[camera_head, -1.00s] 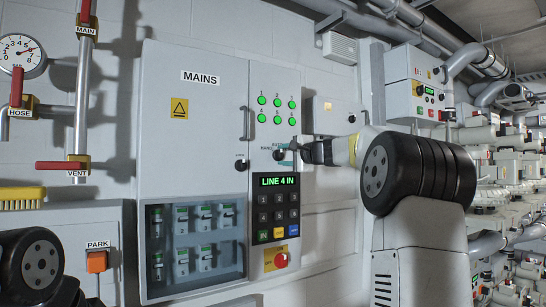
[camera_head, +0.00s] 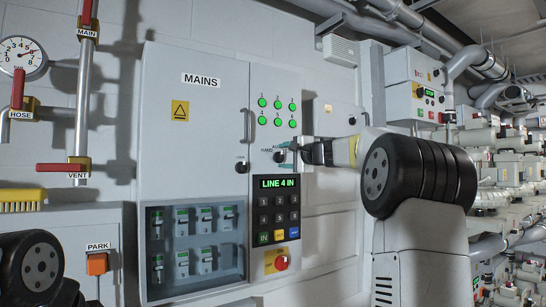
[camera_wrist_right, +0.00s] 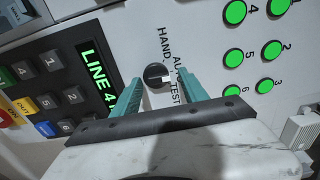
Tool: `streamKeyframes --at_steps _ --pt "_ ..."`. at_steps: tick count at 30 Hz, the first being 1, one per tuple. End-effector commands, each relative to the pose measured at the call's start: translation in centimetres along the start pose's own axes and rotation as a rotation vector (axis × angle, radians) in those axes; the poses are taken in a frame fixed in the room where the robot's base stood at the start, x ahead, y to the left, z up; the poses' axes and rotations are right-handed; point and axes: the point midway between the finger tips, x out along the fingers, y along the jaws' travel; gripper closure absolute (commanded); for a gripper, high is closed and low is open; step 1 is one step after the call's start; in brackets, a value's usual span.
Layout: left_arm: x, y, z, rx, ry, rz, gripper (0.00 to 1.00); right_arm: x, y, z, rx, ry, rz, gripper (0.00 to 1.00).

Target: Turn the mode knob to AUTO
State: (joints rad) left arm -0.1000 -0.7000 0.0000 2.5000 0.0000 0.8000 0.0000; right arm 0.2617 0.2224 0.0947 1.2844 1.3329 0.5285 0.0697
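The mode knob (camera_wrist_right: 157,75) is small, round and black with a white mark, on the grey MAINS cabinet. HAND, AUTO and TEST are printed around it. Its mark appears to lie on the AUTO/TEST side, but I cannot tell the exact setting. In the head view the knob (camera_head: 279,156) is just left of my right gripper (camera_head: 289,153). In the right wrist view my right gripper (camera_wrist_right: 160,84) is open, its teal fingers on either side of the knob. Contact is not clear. My left gripper is out of view.
Below the knob are a green LINE 4 IN display (camera_head: 280,182), a keypad (camera_head: 279,216) and a red rotary switch (camera_head: 281,262). Green lamps (camera_head: 278,112) are above. A cabinet handle (camera_head: 246,124) and another black knob (camera_head: 242,167) are to the left.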

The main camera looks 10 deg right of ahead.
Motion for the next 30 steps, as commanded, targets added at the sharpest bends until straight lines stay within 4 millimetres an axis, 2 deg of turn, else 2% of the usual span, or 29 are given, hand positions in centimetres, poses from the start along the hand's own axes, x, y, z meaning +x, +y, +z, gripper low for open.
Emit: streamKeyframes --at_steps 5,15,20,30 --pt "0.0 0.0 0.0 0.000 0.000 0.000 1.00 -1.6 -0.1 -0.1 -0.002 0.001 0.001 0.49" --pt "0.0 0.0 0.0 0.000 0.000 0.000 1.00 -6.9 -0.1 0.0 0.000 0.001 -0.001 0.49" --pt "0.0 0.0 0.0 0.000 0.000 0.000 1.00 -7.8 0.0 0.0 0.000 0.000 -0.001 0.49" --pt "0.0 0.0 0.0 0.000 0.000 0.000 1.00 -7.8 0.0 0.0 0.000 0.000 -0.001 0.49"
